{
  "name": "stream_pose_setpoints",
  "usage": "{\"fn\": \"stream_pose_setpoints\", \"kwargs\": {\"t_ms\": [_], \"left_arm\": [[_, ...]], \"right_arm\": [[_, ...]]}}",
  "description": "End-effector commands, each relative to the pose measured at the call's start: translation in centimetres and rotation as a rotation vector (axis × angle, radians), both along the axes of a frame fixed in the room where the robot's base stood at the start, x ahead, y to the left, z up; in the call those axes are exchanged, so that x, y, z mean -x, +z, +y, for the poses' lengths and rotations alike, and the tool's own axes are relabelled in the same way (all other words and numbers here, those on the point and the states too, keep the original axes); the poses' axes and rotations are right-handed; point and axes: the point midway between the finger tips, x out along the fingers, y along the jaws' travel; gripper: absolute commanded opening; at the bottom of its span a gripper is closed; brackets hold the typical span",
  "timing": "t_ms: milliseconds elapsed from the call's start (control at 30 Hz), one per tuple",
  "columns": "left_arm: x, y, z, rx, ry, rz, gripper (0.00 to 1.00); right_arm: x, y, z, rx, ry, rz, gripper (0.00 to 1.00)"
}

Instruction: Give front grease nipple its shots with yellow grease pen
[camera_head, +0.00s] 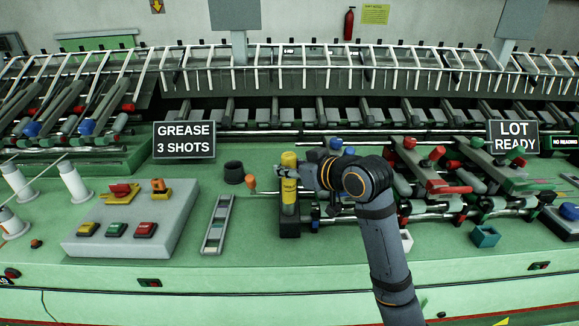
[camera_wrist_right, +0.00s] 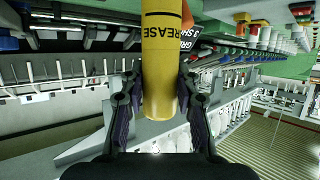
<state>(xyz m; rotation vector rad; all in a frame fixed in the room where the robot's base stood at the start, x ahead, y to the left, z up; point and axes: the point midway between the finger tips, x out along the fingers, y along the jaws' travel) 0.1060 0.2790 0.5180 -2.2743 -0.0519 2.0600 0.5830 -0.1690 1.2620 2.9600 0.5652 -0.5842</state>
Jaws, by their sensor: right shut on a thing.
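The yellow grease pen (camera_head: 289,197) stands upright over a dark block (camera_head: 289,229) on the green machine top. I cannot tell whether its lower end sits in the block or only in front of it. My right gripper (camera_head: 300,178) is shut around the pen's middle. In the right wrist view the yellow pen (camera_wrist_right: 162,75), with a black line and the word GREASE, lies between the two fingers of the right gripper (camera_wrist_right: 160,105). The front grease nipple cannot be made out. My left gripper is not in view.
A "GREASE 3 SHOTS" sign (camera_head: 184,140) stands left of the pen. A black cup (camera_head: 234,172) and an orange knob (camera_head: 251,183) are close by. Rods and coloured levers (camera_head: 440,183) crowd the right.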

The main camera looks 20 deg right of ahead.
Motion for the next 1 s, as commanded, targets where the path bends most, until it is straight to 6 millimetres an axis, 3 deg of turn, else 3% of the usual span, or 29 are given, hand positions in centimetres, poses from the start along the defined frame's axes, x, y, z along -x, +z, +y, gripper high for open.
{"fn": "stream_pose_setpoints", "kwargs": {"t_ms": [1000], "left_arm": [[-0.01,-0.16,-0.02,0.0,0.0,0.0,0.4]], "right_arm": [[-0.02,-0.41,0.01,0.0,0.0,-0.005,0.0]]}}
